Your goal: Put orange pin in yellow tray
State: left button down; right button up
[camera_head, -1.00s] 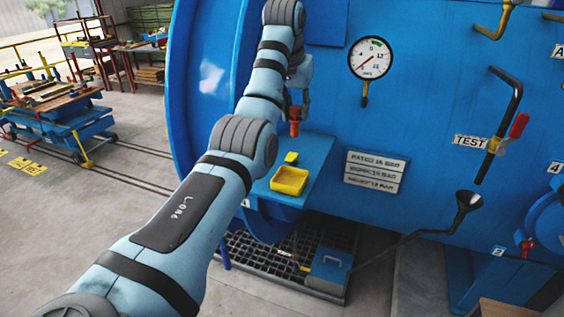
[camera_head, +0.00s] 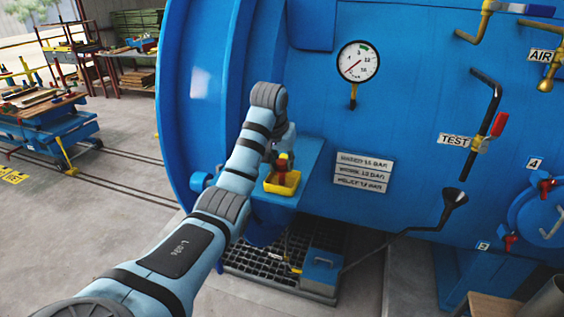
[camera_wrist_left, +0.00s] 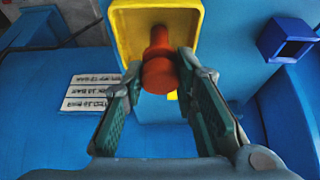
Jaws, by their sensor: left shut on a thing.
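The orange pin (camera_wrist_left: 160,65) is between the fingers of my left gripper (camera_wrist_left: 161,78), which is shut on it. In the left wrist view the pin overlaps the yellow tray (camera_wrist_left: 127,28); I cannot tell whether it touches the tray floor. In the head view the yellow tray (camera_head: 282,188) sits on a blue shelf on the vessel's side. My left gripper (camera_head: 282,153) is right above it, with the pin (camera_head: 282,165) pointing down at the tray, partly hidden. My right gripper is not in view.
The blue shelf (camera_head: 308,160) has bare room to the right of the tray. The large blue vessel (camera_head: 400,130) stands close behind, with a pressure gauge (camera_head: 358,61) and white label plates (camera_head: 362,172). A floor grate (camera_head: 255,265) lies below.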

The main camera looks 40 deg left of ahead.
pick_arm(q)
jog(key=shift+w+d+f, duration=0.1)
jog(key=c, duration=1.3)
grip_release()
jog(key=shift+w, duration=0.1)
